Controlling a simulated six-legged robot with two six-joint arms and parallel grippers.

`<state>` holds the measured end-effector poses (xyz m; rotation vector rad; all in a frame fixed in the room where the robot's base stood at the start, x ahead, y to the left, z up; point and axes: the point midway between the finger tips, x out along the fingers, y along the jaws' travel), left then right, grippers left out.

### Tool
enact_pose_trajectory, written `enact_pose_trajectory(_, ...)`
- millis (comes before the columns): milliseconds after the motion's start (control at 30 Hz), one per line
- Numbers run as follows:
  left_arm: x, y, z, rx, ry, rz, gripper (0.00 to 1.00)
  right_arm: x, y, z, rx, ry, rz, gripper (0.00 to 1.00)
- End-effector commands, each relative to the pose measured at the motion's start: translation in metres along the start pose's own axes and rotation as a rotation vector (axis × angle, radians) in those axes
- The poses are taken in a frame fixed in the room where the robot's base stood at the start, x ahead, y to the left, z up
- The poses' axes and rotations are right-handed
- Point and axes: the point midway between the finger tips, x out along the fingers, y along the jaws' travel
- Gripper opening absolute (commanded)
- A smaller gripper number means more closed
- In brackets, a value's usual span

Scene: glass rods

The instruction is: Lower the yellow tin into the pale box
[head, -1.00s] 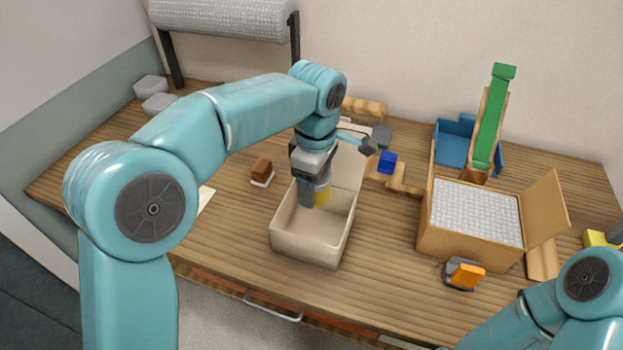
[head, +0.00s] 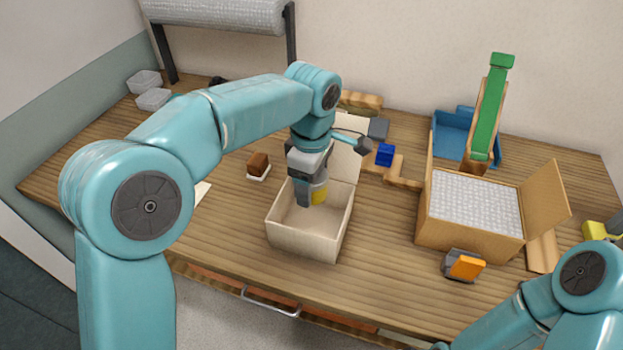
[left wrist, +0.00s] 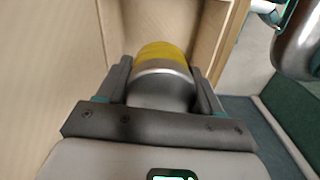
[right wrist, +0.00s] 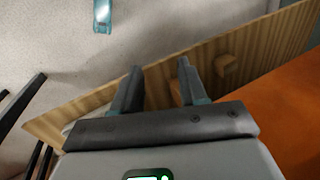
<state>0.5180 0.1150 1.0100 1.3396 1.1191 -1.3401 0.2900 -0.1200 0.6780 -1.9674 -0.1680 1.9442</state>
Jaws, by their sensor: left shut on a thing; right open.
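The pale box (head: 308,240) stands open on the wooden table, its lid raised at the back. My left gripper (head: 312,197) points down into the box's opening, shut on the yellow tin (head: 320,193). In the left wrist view the yellow tin (left wrist: 160,55) sits between both fingers, with a silver end toward the palm and the box's inner walls around it. I cannot tell whether the tin touches the box floor. My right gripper (right wrist: 157,85) is open and empty in the right wrist view, with the table's edge beyond it; in the head view its fingers are out of frame.
A cardboard box (head: 470,238) with bubble wrap stands to the right, an orange-and-grey item (head: 464,265) before it. A blue block (head: 384,155) lies behind the pale box. A brown block (head: 258,164) is to its left.

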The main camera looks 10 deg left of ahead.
Motion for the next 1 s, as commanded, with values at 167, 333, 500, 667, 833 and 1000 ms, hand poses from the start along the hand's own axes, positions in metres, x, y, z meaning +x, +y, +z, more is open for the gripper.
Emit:
enact_pose_trajectory(167,0.012,0.0,0.0,0.0,0.0,0.0,0.31,0.009,0.003,0.0,0.0,0.0,0.0,0.43)
enact_pose_trajectory(333,0.021,0.0,0.0,0.0,0.0,-0.001,0.31,0.015,0.005,0.0,0.0,0.0,0.0,0.43)
enact_pose_trajectory(500,0.031,0.0,0.0,0.0,0.0,-0.001,0.31,0.021,0.007,0.0,0.0,0.0,0.0,0.43)
enact_pose_trajectory(667,0.04,0.0,0.0,0.0,0.0,0.0,0.31,0.026,0.009,-0.001,0.0,0.0,0.0,0.43)
enact_pose_trajectory(833,0.049,0.0,0.0,0.0,0.0,0.0,0.31,0.033,0.012,-0.001,0.0,0.0,0.0,0.43)
enact_pose_trajectory(1000,0.058,0.0,0.0,0.0,0.0,0.0,0.31,0.039,0.014,-0.001,0.0,0.0,0.0,0.43)
